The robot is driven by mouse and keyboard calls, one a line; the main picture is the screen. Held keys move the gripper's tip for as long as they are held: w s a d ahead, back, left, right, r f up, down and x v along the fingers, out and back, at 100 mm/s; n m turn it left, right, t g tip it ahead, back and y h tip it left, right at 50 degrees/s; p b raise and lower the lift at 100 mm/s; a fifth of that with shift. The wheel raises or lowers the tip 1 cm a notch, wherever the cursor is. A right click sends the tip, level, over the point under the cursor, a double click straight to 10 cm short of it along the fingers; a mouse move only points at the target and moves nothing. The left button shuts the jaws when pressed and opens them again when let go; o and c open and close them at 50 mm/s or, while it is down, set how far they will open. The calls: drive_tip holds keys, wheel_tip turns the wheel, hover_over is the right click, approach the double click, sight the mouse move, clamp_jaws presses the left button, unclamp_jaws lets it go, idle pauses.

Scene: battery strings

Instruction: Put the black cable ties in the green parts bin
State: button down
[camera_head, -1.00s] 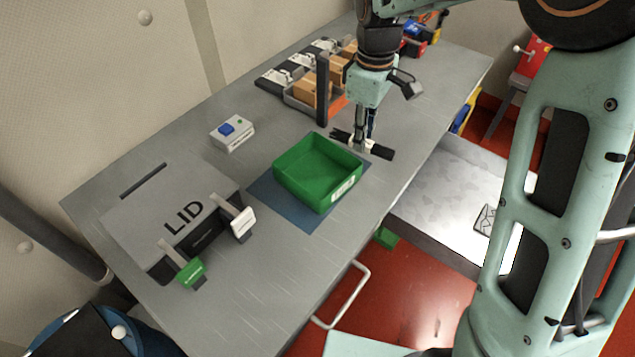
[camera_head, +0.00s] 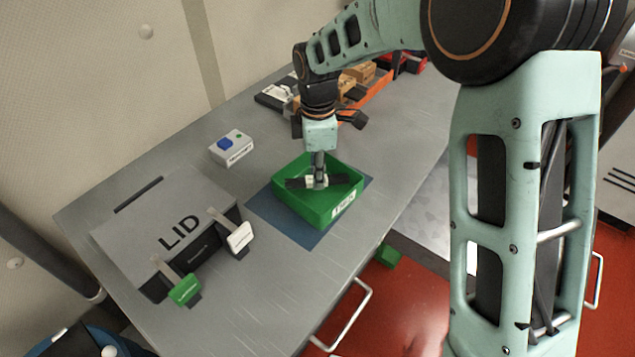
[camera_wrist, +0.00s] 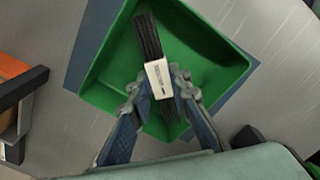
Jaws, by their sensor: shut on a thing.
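The black cable ties (camera_wrist: 148,36) are a dark bundle with a white label band around the middle. My gripper (camera_wrist: 157,85) is shut on the bundle at its white band in the wrist view. In the head view my gripper (camera_head: 320,185) points down over the green parts bin (camera_head: 335,212), with the cable ties (camera_head: 297,183) across the bin's opening. The bin also shows below the bundle in the wrist view (camera_wrist: 208,62). It is open at the top, and no other thing shows in it. I cannot tell whether the bundle touches the bin's floor.
The bin stands on a blue mat (camera_head: 268,213) on the grey bench (camera_head: 215,320). A box with a lid (camera_head: 165,215) stands to the left, with a small button box (camera_head: 231,147) behind. Orange and black holders (camera_head: 375,85) stand at the back.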

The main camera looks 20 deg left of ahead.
drive_tip(key=shift+f, duration=1.55)
drive_tip(key=shift+f, duration=0.1)
drive_tip(key=shift+f, duration=0.15)
drive_tip(key=c, duration=1.8)
unclamp_jaws()
wheel_tip(320, 180, up, 12)
drive_tip(key=shift+r, duration=0.25)
